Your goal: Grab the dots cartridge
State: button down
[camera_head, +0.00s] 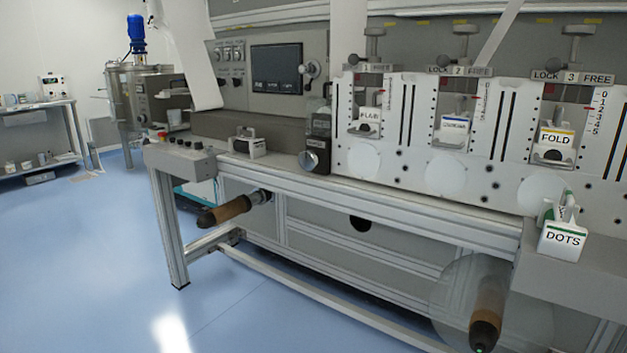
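The dots cartridge (563,240) is a white block labelled "DOTS" in dark letters, with a green stripe and a raised handle-like top. It stands upright on the grey ledge (601,265) at the right end of the machine, in the head view. Nothing is holding it. My gripper is not in view.
Cartridges labelled "PLAIN" (368,119), a blue-striped one (453,128) and "FOLD" (555,145) sit in the numbered slots. A roller (487,312) with a clear disc juts out below the ledge. Another roller (226,211) juts out at left. The blue floor (110,270) is clear at left.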

aim_at(560, 238)
jog(key=l+z, duration=0.1)
jog(key=z, duration=1.3)
jog(key=i+l+z, duration=0.25)
jog(key=i+l, duration=0.35)
jog(key=l, duration=0.1)
